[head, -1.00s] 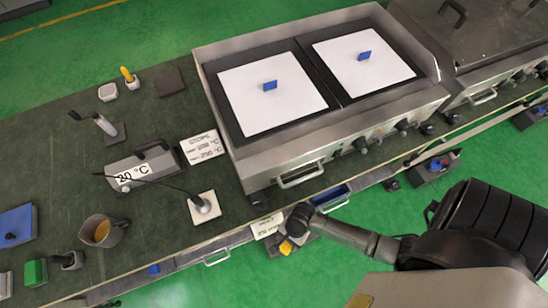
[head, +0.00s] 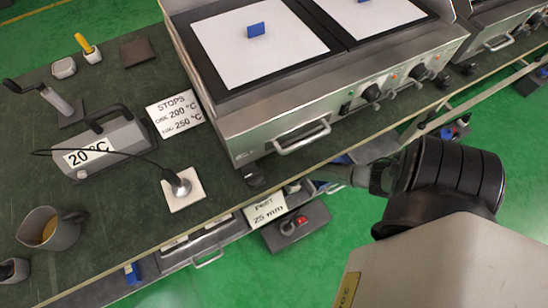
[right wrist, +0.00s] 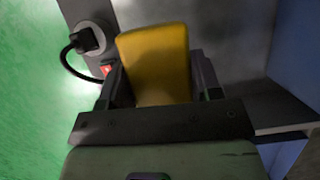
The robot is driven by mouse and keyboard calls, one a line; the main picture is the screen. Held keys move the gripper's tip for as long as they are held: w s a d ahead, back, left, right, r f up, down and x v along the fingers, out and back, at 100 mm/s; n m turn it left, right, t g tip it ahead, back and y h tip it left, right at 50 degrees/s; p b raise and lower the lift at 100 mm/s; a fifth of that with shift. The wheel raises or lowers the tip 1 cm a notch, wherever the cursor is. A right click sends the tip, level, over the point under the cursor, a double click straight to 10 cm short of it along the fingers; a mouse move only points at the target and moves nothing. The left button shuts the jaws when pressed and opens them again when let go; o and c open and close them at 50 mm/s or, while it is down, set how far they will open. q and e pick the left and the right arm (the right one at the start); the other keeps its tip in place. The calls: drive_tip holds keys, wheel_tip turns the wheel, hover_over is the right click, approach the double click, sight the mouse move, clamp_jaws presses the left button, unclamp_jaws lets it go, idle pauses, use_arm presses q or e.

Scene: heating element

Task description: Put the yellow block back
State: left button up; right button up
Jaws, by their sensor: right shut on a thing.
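The yellow block (right wrist: 154,62) stands between the fingers of my right gripper (right wrist: 157,88) in the right wrist view. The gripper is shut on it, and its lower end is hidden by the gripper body. In the head view my right arm reaches to the left under the front edge of the griddle, and I cannot make out the block or the fingertips there. My left gripper is in neither view.
The steel griddle (head: 292,117) stands on the dark bench (head: 110,190). A "25 mm" sign (head: 266,209) and a grey box with a red switch (head: 297,228) sit below its edge. In the right wrist view, a grey wall with a black plug (right wrist: 88,40) is left of the block, and a blue panel (right wrist: 300,65) is at right.

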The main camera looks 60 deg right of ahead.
drive_tip(key=shift+w+d+f+b, duration=0.1)
drive_tip(key=shift+w+f+b, duration=0.15)
drive_tip(key=shift+w, duration=0.4)
drive_tip(key=shift+w+d+f+b, duration=0.1)
drive_tip(key=shift+w+f+b, duration=0.15)
drive_tip(key=shift+w, duration=0.35)
drive_tip(key=shift+w+f+b, duration=0.15)
drive_tip(key=shift+f+b, duration=0.1)
drive_tip(key=shift+b, duration=0.05)
wheel_tip(320, 180, down, 3)
drive_tip(key=b, duration=0.2)
drive_tip(key=shift+f+b, duration=0.2)
drive_tip(key=shift+b, duration=0.2)
wheel_tip(320, 180, down, 4)
drive_tip(key=b, duration=0.3)
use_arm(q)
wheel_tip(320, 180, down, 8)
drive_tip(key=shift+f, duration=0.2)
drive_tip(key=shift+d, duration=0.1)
use_arm(e)
drive_tip(key=o, duration=0.9)
